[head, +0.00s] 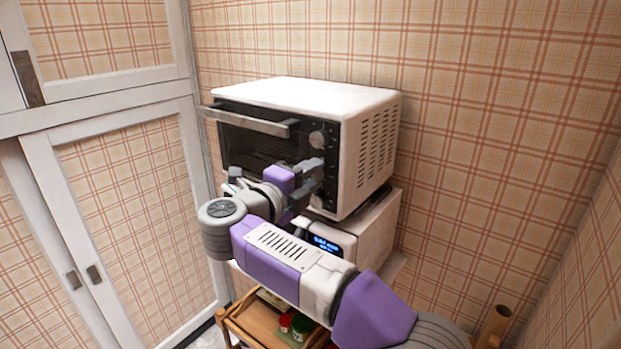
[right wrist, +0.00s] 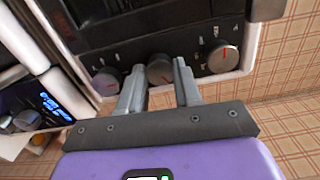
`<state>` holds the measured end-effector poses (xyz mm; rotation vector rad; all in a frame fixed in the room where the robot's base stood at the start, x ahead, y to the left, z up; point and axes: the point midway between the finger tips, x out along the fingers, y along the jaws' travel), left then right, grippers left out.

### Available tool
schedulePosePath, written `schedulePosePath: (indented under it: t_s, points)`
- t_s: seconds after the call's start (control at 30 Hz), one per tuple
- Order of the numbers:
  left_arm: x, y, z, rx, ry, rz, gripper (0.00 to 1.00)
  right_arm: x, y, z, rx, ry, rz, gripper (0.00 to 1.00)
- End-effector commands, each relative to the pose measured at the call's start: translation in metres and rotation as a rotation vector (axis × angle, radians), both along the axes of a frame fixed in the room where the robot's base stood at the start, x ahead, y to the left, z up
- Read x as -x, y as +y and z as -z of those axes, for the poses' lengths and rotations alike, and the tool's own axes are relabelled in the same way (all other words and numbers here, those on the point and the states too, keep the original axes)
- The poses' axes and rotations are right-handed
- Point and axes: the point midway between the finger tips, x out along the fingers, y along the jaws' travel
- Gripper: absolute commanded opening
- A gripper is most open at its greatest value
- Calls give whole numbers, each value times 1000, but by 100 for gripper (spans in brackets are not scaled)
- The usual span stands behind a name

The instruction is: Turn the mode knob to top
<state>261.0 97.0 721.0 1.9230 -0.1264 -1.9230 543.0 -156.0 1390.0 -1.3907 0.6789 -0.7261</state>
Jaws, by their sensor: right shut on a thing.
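The white oven (head: 370,150) has a dark front with a column of knobs at its right side. The top knob (head: 318,139) is clear of my gripper. In the right wrist view the knobs run in a row: a middle knob (right wrist: 160,72), one to its left (right wrist: 105,83) and one to its right (right wrist: 223,59). Which is the mode knob is not readable. My right gripper (head: 314,176) is shut on the middle knob, one finger on each side. My left gripper is out of view.
The oven door handle (head: 252,120) juts out left of the knobs. The oven stands on a white appliance with a blue display (head: 327,244). Below is a wooden tray (head: 262,325) with small jars. White cabinet doors (head: 135,200) stand at left; a plaid wall is behind.

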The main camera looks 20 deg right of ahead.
Motion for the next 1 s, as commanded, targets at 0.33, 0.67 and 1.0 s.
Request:
schedulePosePath:
  t_s: [0.33, 0.67, 1.0]
  points:
    - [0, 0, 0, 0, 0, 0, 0, 0, 1, 0, 0, 2, -1, 42]
    - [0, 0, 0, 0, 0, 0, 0, 0, 0, 0, 1, 2, 0, 59]
    - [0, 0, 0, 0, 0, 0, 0, 23, 31, 0, 1, 1, -4, 59]
